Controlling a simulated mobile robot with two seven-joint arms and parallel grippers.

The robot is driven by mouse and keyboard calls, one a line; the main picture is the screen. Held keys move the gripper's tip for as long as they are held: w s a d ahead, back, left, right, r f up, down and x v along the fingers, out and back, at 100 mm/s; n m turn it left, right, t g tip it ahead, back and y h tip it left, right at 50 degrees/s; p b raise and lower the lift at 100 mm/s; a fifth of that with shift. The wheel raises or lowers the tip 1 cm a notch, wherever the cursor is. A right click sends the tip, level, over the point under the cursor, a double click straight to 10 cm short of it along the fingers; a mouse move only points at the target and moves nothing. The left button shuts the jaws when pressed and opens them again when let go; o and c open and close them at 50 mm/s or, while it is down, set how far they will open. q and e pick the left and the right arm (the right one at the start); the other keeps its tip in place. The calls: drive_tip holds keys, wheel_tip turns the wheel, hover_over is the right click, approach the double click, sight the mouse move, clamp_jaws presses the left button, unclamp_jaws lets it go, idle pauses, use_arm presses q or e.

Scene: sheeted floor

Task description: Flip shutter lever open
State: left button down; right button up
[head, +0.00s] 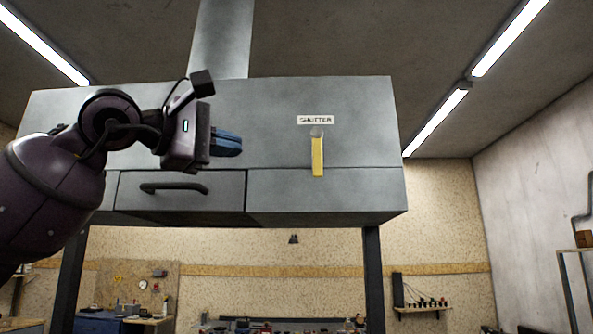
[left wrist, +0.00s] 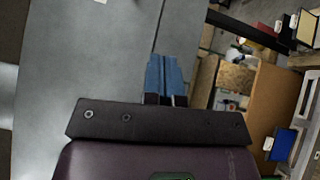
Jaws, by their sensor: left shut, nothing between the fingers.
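A yellow shutter lever (head: 318,157) hangs straight down from a round grey pivot (head: 317,131) on the front of a grey metal hood (head: 270,110). A white label reading SHUTTER (head: 315,120) sits just above the pivot. My left gripper (head: 240,146) is in front of the hood, left of the lever and apart from it. Its blue fingers are shut and empty and point right. In the left wrist view the blue fingers (left wrist: 163,75) show against the grey hood, and the lever cannot be made out there. My right gripper is not in view.
A drawer with a dark handle (head: 174,188) is below my left gripper in the hood's lower front. Dark legs (head: 373,280) hold the hood up. The hood face between my gripper and the lever is clear. Workbenches stand far behind.

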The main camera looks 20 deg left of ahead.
sight(317, 155)
use_arm(q)
drive_tip(key=shift+m+y, duration=0.3)
drive_tip(key=shift+y, duration=0.2)
drive_tip(key=p+x, duration=0.1)
drive_tip(key=x, duration=0.3)
drive_tip(key=d+p+x, duration=0.1)
drive_tip(key=x, duration=0.2)
drive_tip(key=s+d+p+x, duration=0.1)
drive_tip(key=x, duration=0.3)
drive_tip(key=shift+w+d+f, duration=0.15)
drive_tip(key=shift+w+f, duration=0.1)
drive_tip(key=shift+w+d+f, duration=0.1)
drive_tip(key=shift+w+d, duration=0.1)
drive_tip(key=shift+d, duration=0.25)
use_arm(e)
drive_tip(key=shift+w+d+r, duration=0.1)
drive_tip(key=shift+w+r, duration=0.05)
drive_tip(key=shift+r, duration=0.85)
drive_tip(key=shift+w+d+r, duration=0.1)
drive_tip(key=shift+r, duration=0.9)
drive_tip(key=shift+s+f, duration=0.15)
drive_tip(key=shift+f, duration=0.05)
